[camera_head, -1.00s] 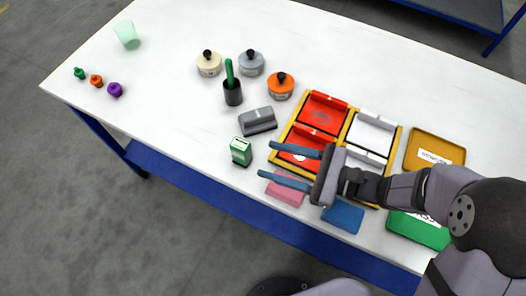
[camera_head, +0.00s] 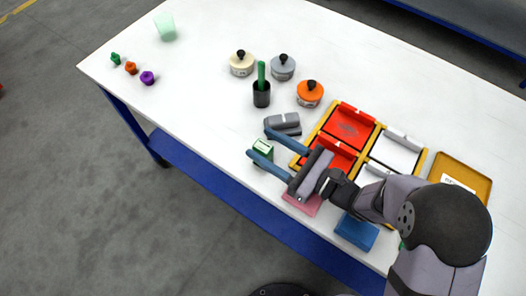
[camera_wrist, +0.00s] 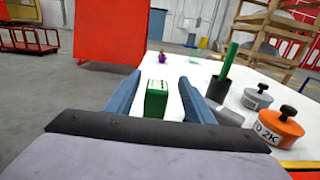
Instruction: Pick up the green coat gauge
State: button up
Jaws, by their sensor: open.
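The green coat gauge (camera_head: 263,151) is a small upright green box with a pale top, standing on the white table near its front edge. It also shows in the wrist view (camera_wrist: 157,99), between the two blue fingers. My gripper (camera_head: 258,143) is open, its fingers pointing left on either side of the gauge in the head view. In the wrist view my gripper (camera_wrist: 166,88) has a clear gap on both sides of the gauge. I cannot tell how far the fingertips reach past it.
A grey block (camera_head: 284,123) lies close to the far finger. A black cup (camera_head: 261,95) with a green stick and several knobbed lidded pots, one orange (camera_head: 310,93), stand behind. A yellow-framed tray (camera_head: 325,122) is right. Pink (camera_head: 302,203) and blue (camera_head: 356,232) blocks lie near the front edge.

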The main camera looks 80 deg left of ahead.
jog(key=shift+p+x, duration=1.05)
jog(key=shift+x, duration=1.45)
jog(key=shift+s+d+f, duration=0.1)
jog(key=shift+f, duration=0.05)
grip_shut()
notch_tip(320, 180, up, 10)
jog(key=b, duration=0.2)
jog(key=w+d+f+m+t+y, duration=0.1)
jog(key=w+m+t, duration=0.1)
jog(key=w, duration=0.8)
jog(key=w+f+m+t+y, duration=0.1)
jog(key=w+f+t+y, duration=0.1)
jog(key=w, duration=0.8)
jog(key=shift+s+d+r+n+g+h+b, duration=0.15)
jog(key=shift+s+d+r+n+g+h, duration=0.15)
jog(key=shift+s+d+n+g+h, duration=0.3)
jog(key=shift+s+d+r+n+g+h+b, duration=0.1)
jog(key=shift+s+d+r+n+g+h, duration=0.15)
jog(key=shift+s+d+n+g+h, duration=0.35)
jog(key=shift+s+d+r+n+g+h+b, duration=0.15)
jog(key=shift+s+d+r+n+g+h, duration=0.2)
jog(key=shift+s+g, duration=0.5)
